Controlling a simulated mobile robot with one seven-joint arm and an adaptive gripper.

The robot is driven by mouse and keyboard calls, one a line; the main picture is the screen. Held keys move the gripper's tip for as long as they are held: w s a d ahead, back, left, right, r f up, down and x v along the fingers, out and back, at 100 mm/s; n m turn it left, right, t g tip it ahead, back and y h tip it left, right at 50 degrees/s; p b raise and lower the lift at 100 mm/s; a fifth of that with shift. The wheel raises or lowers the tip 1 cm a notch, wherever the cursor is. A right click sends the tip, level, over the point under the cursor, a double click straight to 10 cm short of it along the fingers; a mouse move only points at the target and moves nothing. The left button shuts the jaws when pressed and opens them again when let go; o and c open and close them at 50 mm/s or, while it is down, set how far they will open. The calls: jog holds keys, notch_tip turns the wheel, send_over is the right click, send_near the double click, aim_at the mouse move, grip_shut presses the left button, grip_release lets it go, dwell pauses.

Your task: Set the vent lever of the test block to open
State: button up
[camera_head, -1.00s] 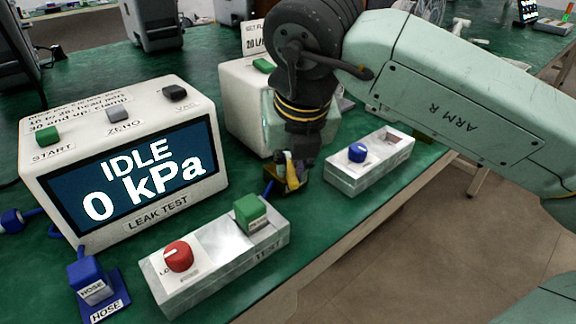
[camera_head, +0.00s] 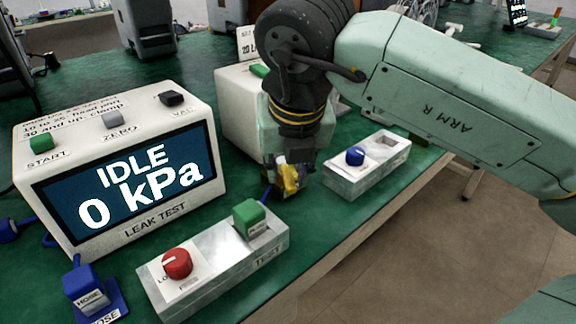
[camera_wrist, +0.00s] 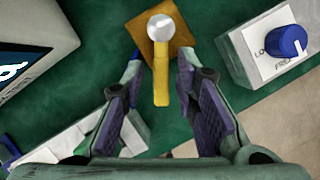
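A yellow lever (camera_wrist: 161,82) with a round silver end (camera_wrist: 160,27) sits on a small brass-coloured block (camera_wrist: 178,42). In the wrist view the lever points toward me, between my gripper's two fingers (camera_wrist: 160,75), with gaps on both sides. My gripper (camera_head: 287,185) is open and pointed down over it; in the head view the yellow part (camera_head: 290,178) shows among the fingers. The white and metal block marked TEST (camera_head: 215,262) stands to the front left, with a red knob (camera_head: 177,263) and a green plug (camera_head: 249,217). The lever's own markings are not legible.
A leak tester (camera_head: 120,205) reading IDLE, 0 kPa stands at left. A second block (camera_head: 375,172) with a blue knob (camera_head: 355,156) is at right. A blue hose plug (camera_head: 85,285) is front left. The bench's front edge runs close by.

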jog(key=shift+o, duration=0.3)
jog(key=v, duration=0.7)
jog(key=shift+r, duration=0.25)
jog(key=shift+s, duration=0.2)
